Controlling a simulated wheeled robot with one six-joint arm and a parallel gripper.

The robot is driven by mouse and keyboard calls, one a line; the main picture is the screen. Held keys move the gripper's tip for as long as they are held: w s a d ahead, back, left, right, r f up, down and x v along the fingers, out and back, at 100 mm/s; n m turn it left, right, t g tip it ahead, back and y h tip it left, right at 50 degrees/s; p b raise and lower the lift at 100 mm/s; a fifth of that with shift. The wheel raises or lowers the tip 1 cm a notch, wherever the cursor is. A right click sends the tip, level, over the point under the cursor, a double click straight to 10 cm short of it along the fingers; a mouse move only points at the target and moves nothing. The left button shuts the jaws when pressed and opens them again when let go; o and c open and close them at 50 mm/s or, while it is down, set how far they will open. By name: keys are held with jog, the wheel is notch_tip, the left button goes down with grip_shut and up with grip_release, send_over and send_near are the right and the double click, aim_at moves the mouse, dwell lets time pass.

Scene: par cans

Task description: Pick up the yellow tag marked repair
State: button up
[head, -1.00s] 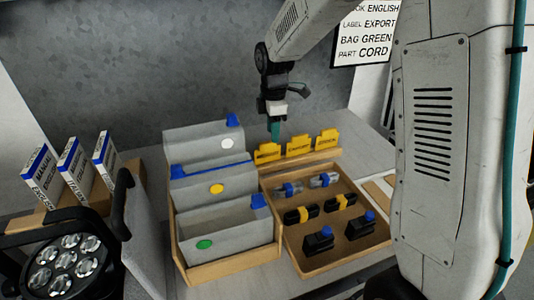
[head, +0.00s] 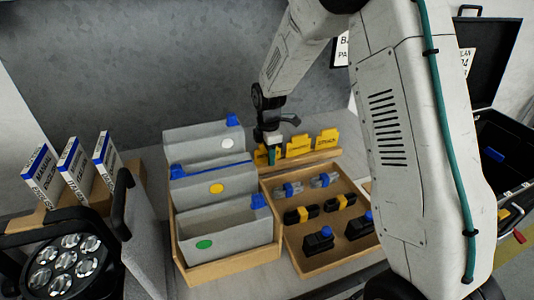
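Several yellow tags stand in a row in a wooden holder (head: 318,156) behind the parts tray. The left tag (head: 260,158) is partly hidden by my gripper (head: 271,158). The middle tag (head: 298,146) and the right tag (head: 327,142) show more clearly. The print on the tags is too small or too covered to read for sure, so I cannot tell which is marked repair. My gripper points down at the left tag, very close to it. I cannot tell whether its fingers touch the tag or are open or shut.
A wooden tray (head: 299,270) with connectors, black-and-yellow parts and black parts lies in front. Manual boxes (head: 73,160) and a black lamp (head: 62,265) are farther left. An open black case (head: 492,128) is at right.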

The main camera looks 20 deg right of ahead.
grip_shut()
jog(key=shift+r, duration=0.1)
